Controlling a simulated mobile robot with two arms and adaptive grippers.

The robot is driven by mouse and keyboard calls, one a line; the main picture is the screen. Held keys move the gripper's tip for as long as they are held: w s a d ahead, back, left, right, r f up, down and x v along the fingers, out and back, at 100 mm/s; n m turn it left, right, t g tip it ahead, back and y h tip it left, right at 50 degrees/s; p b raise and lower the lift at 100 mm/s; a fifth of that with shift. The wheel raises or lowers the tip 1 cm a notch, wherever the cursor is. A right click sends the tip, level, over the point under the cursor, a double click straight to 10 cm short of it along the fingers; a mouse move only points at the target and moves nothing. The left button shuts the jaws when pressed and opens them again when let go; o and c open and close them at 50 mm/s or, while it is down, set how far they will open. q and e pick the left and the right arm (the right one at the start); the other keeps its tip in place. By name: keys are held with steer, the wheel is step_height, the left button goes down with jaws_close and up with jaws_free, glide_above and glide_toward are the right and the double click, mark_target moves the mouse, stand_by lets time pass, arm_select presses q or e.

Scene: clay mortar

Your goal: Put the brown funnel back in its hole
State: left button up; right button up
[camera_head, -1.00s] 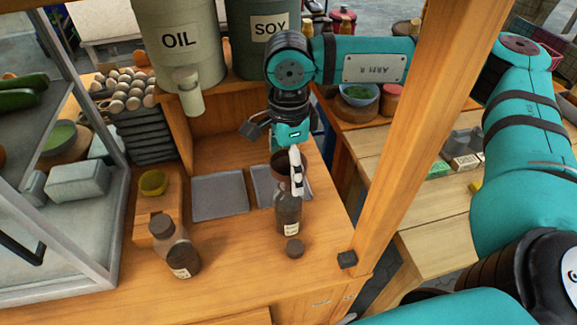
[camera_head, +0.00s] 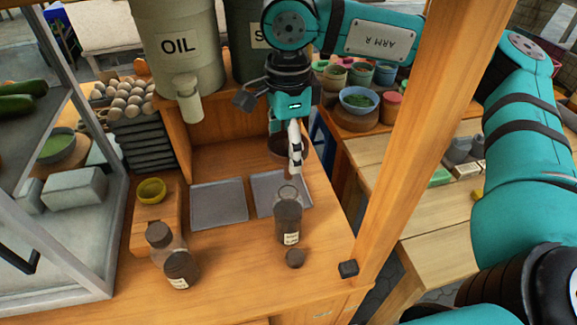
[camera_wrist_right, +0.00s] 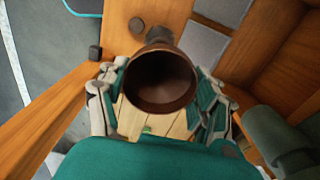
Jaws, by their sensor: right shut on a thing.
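A wooden stand (camera_head: 143,240) at the left of the counter carries a yellow funnel or bowl (camera_head: 151,190). A capped bottle stands before the stand's near end, and I cannot see an empty hole there. My left gripper is not in view.
Two grey trays (camera_head: 219,205) lie flat behind. A wooden post (camera_head: 405,150) rises at right. The counter's front middle is clear.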

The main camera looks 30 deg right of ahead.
step_height(320, 180, up, 4)
steer(key=shift+f, duration=0.15)
steer(key=shift+r+p, duration=1.4)
steer(key=shift+r, duration=1.1)
